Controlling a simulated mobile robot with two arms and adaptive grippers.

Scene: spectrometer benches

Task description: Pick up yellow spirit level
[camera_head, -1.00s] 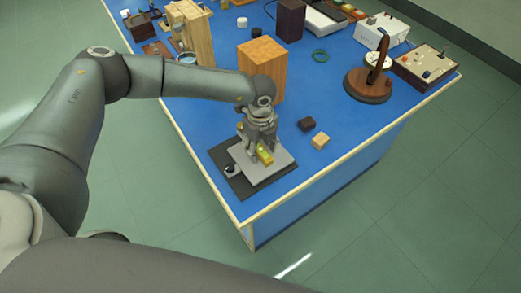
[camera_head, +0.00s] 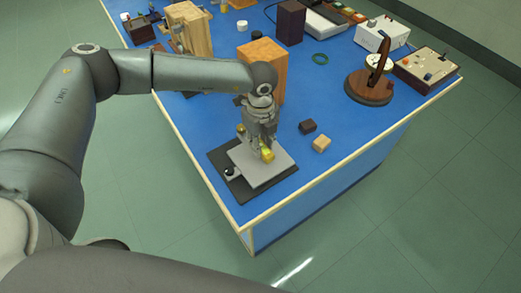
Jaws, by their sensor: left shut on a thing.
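The yellow spirit level (camera_head: 267,155) is a small bright yellow piece between the fingers of my left gripper (camera_head: 261,149). The gripper points down and is shut on it. The level is partly hidden by the fingers. It shows over a light grey plate (camera_head: 258,172) that lies on a dark square base (camera_head: 231,184) near the table's front corner. Any gap between level and plate is too small to tell. My right gripper is not in view.
A tan block (camera_head: 321,144) and a dark block (camera_head: 307,127) lie just right of the gripper. A tall wooden block (camera_head: 270,62) stands behind it. A round wooden stand (camera_head: 367,88) is further right.

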